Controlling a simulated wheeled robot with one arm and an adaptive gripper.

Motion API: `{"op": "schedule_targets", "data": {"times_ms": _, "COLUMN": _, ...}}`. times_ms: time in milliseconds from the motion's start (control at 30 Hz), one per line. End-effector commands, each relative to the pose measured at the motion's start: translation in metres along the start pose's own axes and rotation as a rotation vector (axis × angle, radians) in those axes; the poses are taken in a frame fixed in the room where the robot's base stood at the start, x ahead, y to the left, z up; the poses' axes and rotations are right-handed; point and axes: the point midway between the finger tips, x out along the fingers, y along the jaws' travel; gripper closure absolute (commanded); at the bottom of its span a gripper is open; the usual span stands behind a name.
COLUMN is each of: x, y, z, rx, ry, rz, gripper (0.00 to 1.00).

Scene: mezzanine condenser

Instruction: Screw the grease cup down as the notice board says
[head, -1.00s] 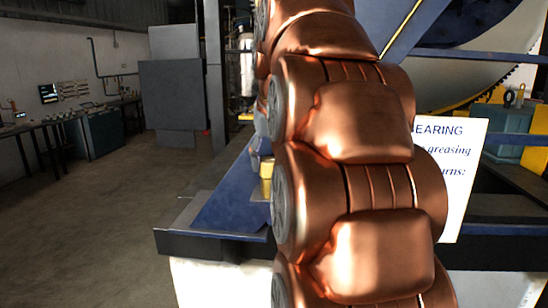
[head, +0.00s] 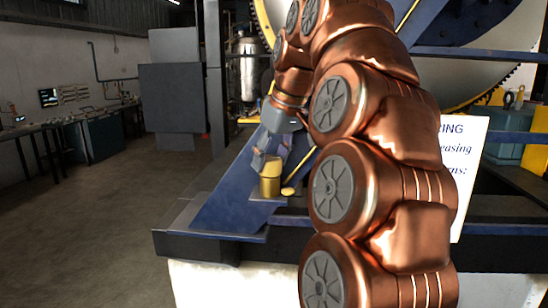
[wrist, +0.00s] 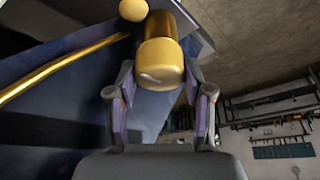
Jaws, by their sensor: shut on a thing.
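The brass grease cup (head: 270,184) stands on the blue bearing frame, left of my arm in the head view. In the wrist view the round cap of the cup (wrist: 160,62) sits between the two finger pads. My gripper (wrist: 159,75) is shut on it, one finger on each side. In the head view my gripper (head: 265,150) comes down on the cup from above, and its fingers are small and partly hidden. The white notice board (head: 466,175) is mostly covered by my arm; only "RING", "easing" and "rns:" show, and the number of turns is hidden.
A yellow-brass pipe (wrist: 60,70) runs beside the cup, with a round brass knob (wrist: 133,10) near it. The blue frame's ledge (head: 215,232) extends left. A large wheel (head: 480,75) stands behind. The floor (head: 90,220) at left is clear.

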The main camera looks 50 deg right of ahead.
Motion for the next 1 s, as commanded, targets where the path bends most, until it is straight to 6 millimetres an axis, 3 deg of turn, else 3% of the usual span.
{"op": "schedule_targets", "data": {"times_ms": 333, "x": 0.0, "y": -0.0002, "z": -0.0002, "rx": -0.014, "ry": 0.0, "rz": -0.006, "gripper": 0.84}}
{"op": "schedule_targets", "data": {"times_ms": 367, "x": 0.0001, "y": -0.0002, "z": -0.0002, "rx": -0.014, "ry": 0.0, "rz": -0.006, "gripper": 0.47}}
{"op": "schedule_targets", "data": {"times_ms": 600, "x": 0.0, "y": 0.0002, "z": 0.0, "rx": -0.013, "ry": 0.0, "rz": -0.005, "gripper": 0.24}}
{"op": "schedule_targets", "data": {"times_ms": 1000, "x": -0.0001, "y": 0.0006, "z": 0.0001, "rx": -0.012, "ry": 0.0, "rz": -0.004, "gripper": 0.24}}
